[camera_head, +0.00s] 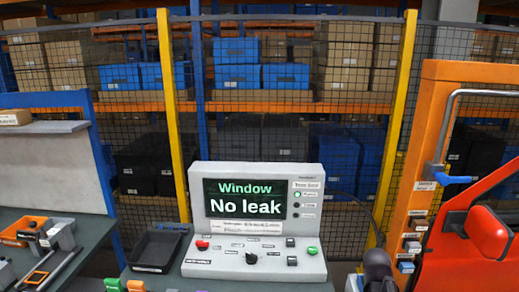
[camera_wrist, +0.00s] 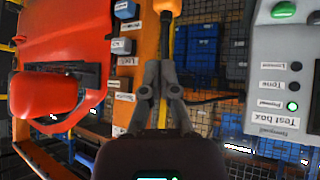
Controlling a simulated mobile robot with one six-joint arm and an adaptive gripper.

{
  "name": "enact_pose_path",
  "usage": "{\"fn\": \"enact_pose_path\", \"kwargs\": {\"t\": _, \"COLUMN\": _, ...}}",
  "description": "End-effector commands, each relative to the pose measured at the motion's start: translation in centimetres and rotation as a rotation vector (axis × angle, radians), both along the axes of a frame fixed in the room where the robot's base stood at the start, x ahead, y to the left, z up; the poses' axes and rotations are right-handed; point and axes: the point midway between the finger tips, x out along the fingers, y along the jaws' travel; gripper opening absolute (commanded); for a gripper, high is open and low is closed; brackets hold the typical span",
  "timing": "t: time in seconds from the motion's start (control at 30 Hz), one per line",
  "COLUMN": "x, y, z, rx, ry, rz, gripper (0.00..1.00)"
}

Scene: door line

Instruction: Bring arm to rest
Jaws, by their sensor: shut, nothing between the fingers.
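My gripper (camera_wrist: 161,75) is in the middle of the wrist view, its two grey fingers together with nothing between them. It is in front of the orange post (camera_wrist: 147,38), between a red door (camera_wrist: 62,30) and the grey test box (camera_wrist: 272,75). In the head view a dark part of my arm (camera_head: 377,265) shows at the bottom, right of the test box (camera_head: 200,215); the fingers cannot be made out there. The test box screen (camera_head: 244,199) reads "Window No leak".
The red door (camera_head: 462,250) and orange post (camera_head: 433,130) stand at the right, with a blue-ended part (camera_head: 452,179) on the post. A black tray (camera_head: 157,250) lies left of the test box. A mesh fence with yellow posts (camera_head: 172,120) and shelves of boxes close off the back.

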Motion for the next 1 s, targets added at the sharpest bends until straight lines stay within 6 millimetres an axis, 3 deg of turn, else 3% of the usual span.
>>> {"fn": "enact_pose_path", "kwargs": {"t": 0.03, "x": -0.7, "y": 2.3, "z": -1.4, "rx": 0.029, "ry": 0.058, "rz": 0.028, "gripper": 0.0}}
{"fn": "enact_pose_path", "kwargs": {"t": 0.3, "x": -5.6, "y": 13.1, "z": -6.2, "rx": 0.178, "ry": 0.39, "rz": 0.206, "gripper": 0.0}}
{"fn": "enact_pose_path", "kwargs": {"t": 0.5, "x": -9.8, "y": 19.4, "z": -8.0, "rx": 0.263, "ry": 0.6, "rz": 0.346, "gripper": 0.0}}
{"fn": "enact_pose_path", "kwargs": {"t": 0.7, "x": -12.1, "y": 22.9, "z": -8.4, "rx": 0.302, "ry": 0.705, "rz": 0.422, "gripper": 0.0}}
{"fn": "enact_pose_path", "kwargs": {"t": 1.0, "x": -12.3, "y": 23.2, "z": -8.4, "rx": 0.307, "ry": 0.72, "rz": 0.431, "gripper": 0.0}}
